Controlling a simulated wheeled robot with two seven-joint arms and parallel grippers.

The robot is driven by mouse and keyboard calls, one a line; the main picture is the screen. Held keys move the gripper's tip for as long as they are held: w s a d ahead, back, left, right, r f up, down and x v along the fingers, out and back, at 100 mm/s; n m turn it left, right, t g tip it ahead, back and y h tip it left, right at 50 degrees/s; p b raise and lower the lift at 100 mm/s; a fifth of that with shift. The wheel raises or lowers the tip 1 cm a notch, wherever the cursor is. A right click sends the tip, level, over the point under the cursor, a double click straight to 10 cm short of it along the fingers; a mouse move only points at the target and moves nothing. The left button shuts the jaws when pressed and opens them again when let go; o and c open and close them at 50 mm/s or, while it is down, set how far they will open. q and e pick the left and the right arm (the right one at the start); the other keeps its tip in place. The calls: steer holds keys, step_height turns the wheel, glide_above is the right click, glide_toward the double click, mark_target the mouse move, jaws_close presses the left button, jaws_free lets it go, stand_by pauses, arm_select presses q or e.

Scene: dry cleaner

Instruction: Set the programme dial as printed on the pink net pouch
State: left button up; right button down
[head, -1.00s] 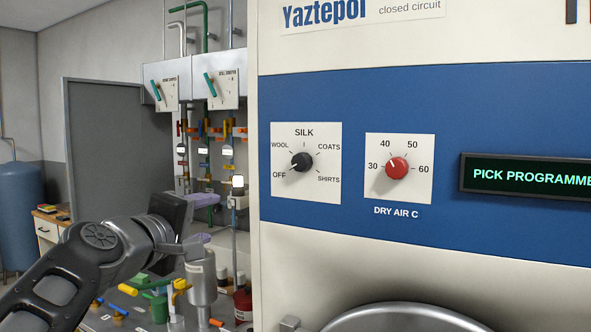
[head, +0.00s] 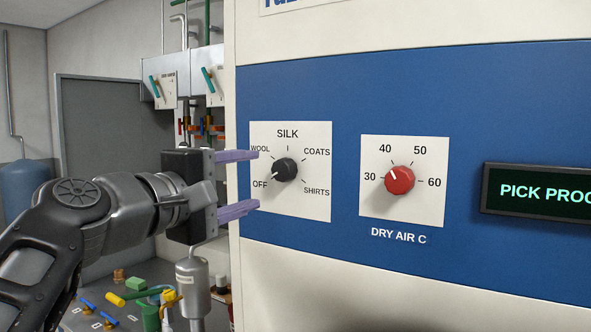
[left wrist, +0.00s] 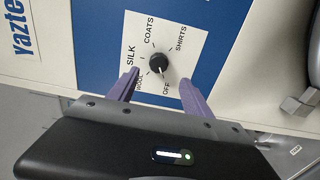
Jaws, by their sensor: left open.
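The black programme dial (head: 285,170) sits on a white plate marked OFF, WOOL, SILK, COATS and SHIRTS; its white pointer is toward OFF. My left gripper (head: 238,182) is open and empty, its purple fingers pointing at the plate from the left, just short of the dial. In the left wrist view the dial (left wrist: 159,63) lies ahead between the two open fingertips (left wrist: 160,84), apart from them. The pink net pouch is in neither view now. My right gripper is not in view.
A red DRY AIR C dial (head: 399,180) sits right of the programme dial, pointing between 30 and 40. A display (head: 535,190) at the right edge shows "PICK PROG", cut off. Valves and bottles on a bench (head: 100,318) stand at lower left.

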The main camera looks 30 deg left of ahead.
mark_target(280, 172)
arm_select(q)
steer(key=w+p, duration=0.2)
steer(key=w, duration=0.5)
steer(key=shift+w+a+r, duration=0.1)
steer(key=shift+w+r, duration=0.05)
steer(key=shift+w+p, duration=0.3)
steer(key=shift+w, duration=0.25)
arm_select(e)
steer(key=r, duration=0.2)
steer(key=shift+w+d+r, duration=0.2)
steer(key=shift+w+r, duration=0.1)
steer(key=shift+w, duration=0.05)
arm_select(q)
jaws_close()
